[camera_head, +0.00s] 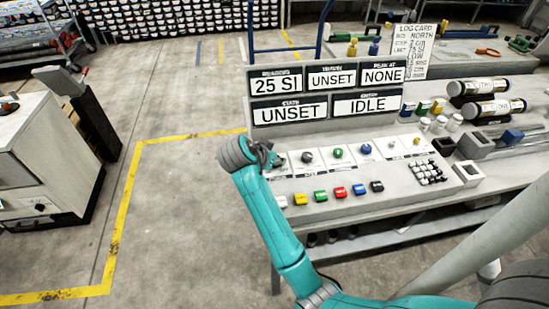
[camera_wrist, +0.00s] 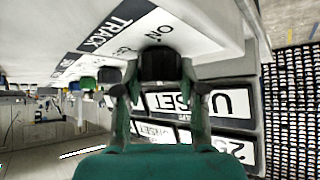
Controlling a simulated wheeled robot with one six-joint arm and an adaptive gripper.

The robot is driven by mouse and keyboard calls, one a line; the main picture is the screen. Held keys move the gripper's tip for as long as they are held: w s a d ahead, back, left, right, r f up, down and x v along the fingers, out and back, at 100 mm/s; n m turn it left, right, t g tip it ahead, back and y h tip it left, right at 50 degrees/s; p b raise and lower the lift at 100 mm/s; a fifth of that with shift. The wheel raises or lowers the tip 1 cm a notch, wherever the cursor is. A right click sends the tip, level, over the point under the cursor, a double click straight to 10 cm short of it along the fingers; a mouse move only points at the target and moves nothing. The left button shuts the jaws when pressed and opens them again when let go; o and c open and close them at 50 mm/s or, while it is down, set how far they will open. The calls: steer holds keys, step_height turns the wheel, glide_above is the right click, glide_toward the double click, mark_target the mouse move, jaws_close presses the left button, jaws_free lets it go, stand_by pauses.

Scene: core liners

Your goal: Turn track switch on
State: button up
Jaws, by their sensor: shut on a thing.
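The track switch is a black knob (camera_wrist: 160,64) on a pale panel, in the wrist view. The word TRACK is printed left of it and ON above it; a second label is partly hidden. My gripper (camera_wrist: 161,85) is shut on the knob, one finger on each side. In the head view my gripper (camera_head: 268,157) is at the left end of the sloped console (camera_head: 410,188), where the fingers and wrist largely hide the knob. Which way the knob points is unclear.
More knobs, including a green one (camera_head: 338,153) and a blue one (camera_head: 366,149), sit to the right. Coloured buttons (camera_head: 340,193) line the front. The display board (camera_head: 325,92) behind reads UNSET and IDLE. Open floor lies left.

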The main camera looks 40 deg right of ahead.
steer(key=shift+m, duration=0.3)
steer(key=o, duration=1.1)
steer(key=shift+o, duration=0.2)
steer(key=v, duration=0.7)
steer(key=shift+w+a+r, duration=0.1)
steer(key=shift+a+r, duration=0.1)
